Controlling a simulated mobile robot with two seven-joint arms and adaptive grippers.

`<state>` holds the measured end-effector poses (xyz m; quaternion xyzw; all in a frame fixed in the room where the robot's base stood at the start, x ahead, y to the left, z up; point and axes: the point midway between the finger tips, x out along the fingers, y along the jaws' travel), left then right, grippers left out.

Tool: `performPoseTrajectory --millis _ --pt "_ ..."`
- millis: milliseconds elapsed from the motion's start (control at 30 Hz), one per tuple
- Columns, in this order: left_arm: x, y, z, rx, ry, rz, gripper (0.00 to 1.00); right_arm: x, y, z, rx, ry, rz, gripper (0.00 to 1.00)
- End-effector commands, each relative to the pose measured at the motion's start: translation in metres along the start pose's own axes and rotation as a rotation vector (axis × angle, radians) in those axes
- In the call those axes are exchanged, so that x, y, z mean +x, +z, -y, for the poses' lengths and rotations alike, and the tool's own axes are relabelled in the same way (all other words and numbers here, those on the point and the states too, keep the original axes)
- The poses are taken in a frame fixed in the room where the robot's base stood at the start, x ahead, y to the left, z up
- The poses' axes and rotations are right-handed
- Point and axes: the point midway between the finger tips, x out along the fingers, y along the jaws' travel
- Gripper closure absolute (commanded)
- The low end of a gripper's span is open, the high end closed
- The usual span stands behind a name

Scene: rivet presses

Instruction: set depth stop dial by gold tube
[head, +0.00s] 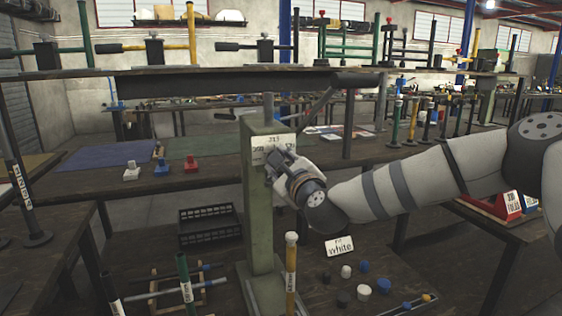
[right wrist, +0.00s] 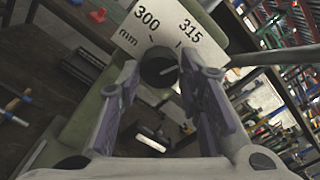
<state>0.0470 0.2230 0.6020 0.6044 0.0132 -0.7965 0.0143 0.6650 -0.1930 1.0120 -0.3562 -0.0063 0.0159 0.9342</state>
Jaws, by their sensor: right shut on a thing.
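The depth stop dial (right wrist: 158,67) is a dark round knob on a white plate (right wrist: 160,25) marked 300 mm and 315. In the head view the plate (head: 273,146) is on the green press column (head: 262,215). My right gripper (head: 281,165) is at the dial; in the right wrist view its fingers (right wrist: 160,85) are closed on either side of the knob. A pale mark shows on the knob, but I cannot tell which number it points to. The gold tube (head: 291,270) stands upright with a white top in front of the column; its label is too small to read. My left gripper is out of view.
Green tube (head: 184,275) and black tube (head: 109,290) stand front left, near a wooden rack. A black crate (head: 208,225) is left of the column. A card reading "fit white" (head: 340,247) and several small caps lie right. Another bench stands behind.

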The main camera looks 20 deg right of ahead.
Motion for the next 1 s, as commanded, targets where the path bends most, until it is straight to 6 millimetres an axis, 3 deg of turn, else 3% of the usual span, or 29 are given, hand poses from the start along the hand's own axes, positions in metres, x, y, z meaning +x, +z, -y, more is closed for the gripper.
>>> performPoseTrajectory --millis 1000 --pt "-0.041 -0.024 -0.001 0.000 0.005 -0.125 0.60 -0.001 0.003 0.002 -0.961 -0.005 0.002 0.95"
